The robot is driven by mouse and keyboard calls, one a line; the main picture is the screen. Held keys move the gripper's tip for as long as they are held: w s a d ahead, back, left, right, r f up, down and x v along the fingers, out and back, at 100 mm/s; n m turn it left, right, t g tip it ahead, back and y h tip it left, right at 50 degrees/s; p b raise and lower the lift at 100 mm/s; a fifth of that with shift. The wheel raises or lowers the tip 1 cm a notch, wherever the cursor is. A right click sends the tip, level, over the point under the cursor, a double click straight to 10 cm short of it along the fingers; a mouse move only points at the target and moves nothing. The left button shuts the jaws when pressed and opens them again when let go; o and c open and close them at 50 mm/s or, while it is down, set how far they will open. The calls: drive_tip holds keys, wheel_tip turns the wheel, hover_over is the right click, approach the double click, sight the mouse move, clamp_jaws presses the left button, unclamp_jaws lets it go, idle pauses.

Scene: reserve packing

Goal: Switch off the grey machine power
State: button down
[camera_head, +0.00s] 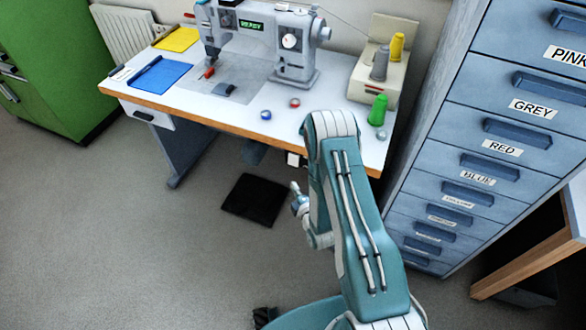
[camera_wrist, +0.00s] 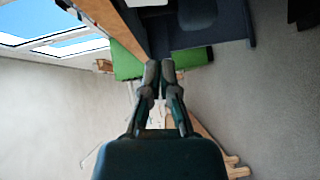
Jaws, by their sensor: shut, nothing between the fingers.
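The grey sewing machine (camera_head: 295,55) stands on the white table at the back, with a lit green display (camera_head: 251,26) reading READY and a white round dial (camera_head: 289,41) on its side. I cannot make out which part is its power switch. A small white box (camera_head: 293,159) shows under the table's front edge; what it is I cannot tell. My gripper (camera_wrist: 159,68) is shut and empty in the wrist view, apart from the machine.
The table (camera_head: 220,105) holds blue (camera_head: 162,75) and yellow (camera_head: 177,39) sheets, small spools and a green cone (camera_head: 378,110). A beige thread stand (camera_head: 383,70) is right of the machine. A labelled drawer cabinet (camera_head: 470,140) stands right. A black pedal (camera_head: 255,199) lies on open floor.

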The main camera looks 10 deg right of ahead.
sight(291, 163)
drive_tip(key=w, duration=0.2)
drive_tip(key=w+d, duration=0.1)
drive_tip(key=w, duration=0.2)
drive_tip(key=w+f, duration=0.1)
drive_tip(key=w, duration=0.2)
drive_tip(key=shift+w+d, duration=0.25)
drive_tip(key=shift+w+d+f+n+t, duration=0.15)
drive_tip(key=shift+w+n+t, duration=0.15)
